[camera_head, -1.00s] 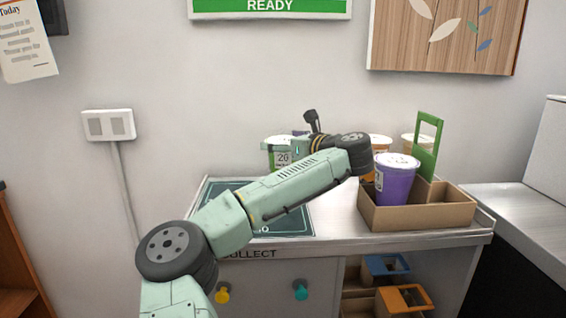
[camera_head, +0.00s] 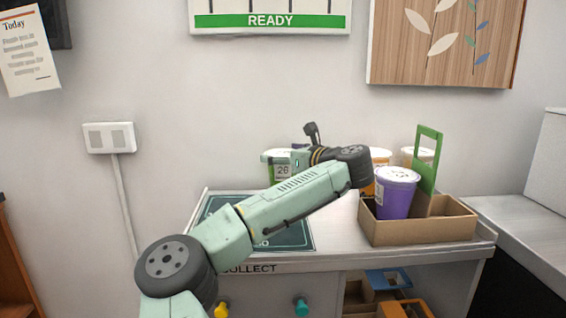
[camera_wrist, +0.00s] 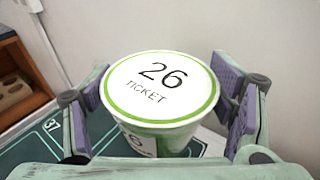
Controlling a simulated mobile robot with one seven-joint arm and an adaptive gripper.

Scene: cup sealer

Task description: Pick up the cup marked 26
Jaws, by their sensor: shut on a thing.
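The cup marked 26 (camera_head: 275,173) is white with green and has a white lid. It is partly hidden by my arm in the head view, at the back of the counter by the dark green mat. In the wrist view its lid (camera_wrist: 160,88) shows a green rim and the words "26 TICKET". My gripper (camera_wrist: 168,100) has a purple-padded finger on either side of the cup and is shut on it. The cup looks upright. Its base is hidden, so I cannot tell whether it touches the surface.
A cardboard carrier (camera_head: 420,231) with a green handle holds a purple cup (camera_head: 396,195) on the right. Orange and tan-sided cups (camera_head: 380,158) stand behind it. The dark green mat (camera_head: 295,238) lies on the counter, marked 37 in the wrist view. The wall stands close behind.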

